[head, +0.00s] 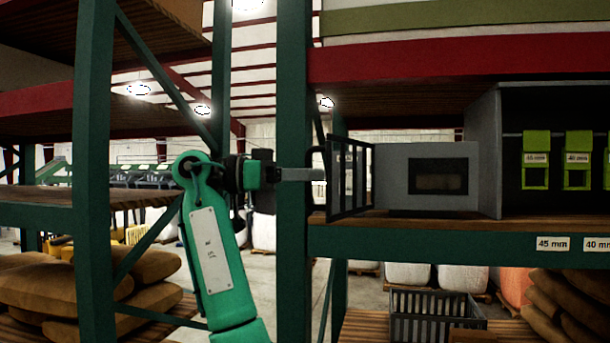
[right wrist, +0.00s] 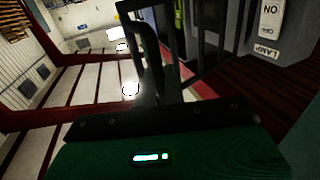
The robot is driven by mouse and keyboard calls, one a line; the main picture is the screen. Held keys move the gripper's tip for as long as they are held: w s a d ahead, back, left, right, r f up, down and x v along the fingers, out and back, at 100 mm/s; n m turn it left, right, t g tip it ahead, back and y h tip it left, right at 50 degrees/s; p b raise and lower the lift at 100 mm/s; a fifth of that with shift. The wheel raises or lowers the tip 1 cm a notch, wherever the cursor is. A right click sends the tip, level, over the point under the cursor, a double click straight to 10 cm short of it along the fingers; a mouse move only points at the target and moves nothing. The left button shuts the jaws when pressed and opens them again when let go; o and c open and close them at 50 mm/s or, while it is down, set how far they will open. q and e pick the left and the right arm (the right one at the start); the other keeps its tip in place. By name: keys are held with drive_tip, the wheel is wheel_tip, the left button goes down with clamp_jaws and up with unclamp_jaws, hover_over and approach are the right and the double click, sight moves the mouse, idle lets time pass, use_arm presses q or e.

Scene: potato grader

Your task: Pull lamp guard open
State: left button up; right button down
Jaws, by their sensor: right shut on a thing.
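The lamp guard (head: 364,178) is a dark barred frame at the left end of a grey box (head: 392,165) with a dark window. It stands at an angle to the box's front face, swung outward. My right gripper (head: 318,174) comes in from the left, shut on the guard's dark handle at its left edge. In the right wrist view the guard's bars (right wrist: 192,42) rise beyond the fingers (right wrist: 150,88), around the handle. My left gripper is out of view.
A green rack post (head: 292,230) stands right by my right gripper. The box rests on a wooden shelf (head: 440,222), beside a dark compartment with green hanging gauges (head: 536,160). Below are a grey crate (head: 437,315) and brown sacks (head: 60,285).

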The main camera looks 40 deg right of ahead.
drive_tip(key=c, duration=1.6)
unclamp_jaws()
drive_tip(key=shift+c, duration=0.2)
drive_tip(key=shift+s+d, duration=0.1)
drive_tip(key=shift+d, duration=0.05)
drive_tip(key=b+v, duration=0.1)
drive_tip(key=v, duration=1.2)
drive_tip(key=shift+w+a+b, duration=0.25)
drive_tip(key=shift+a+b, duration=0.05)
drive_tip(key=shift+b, duration=0.05)
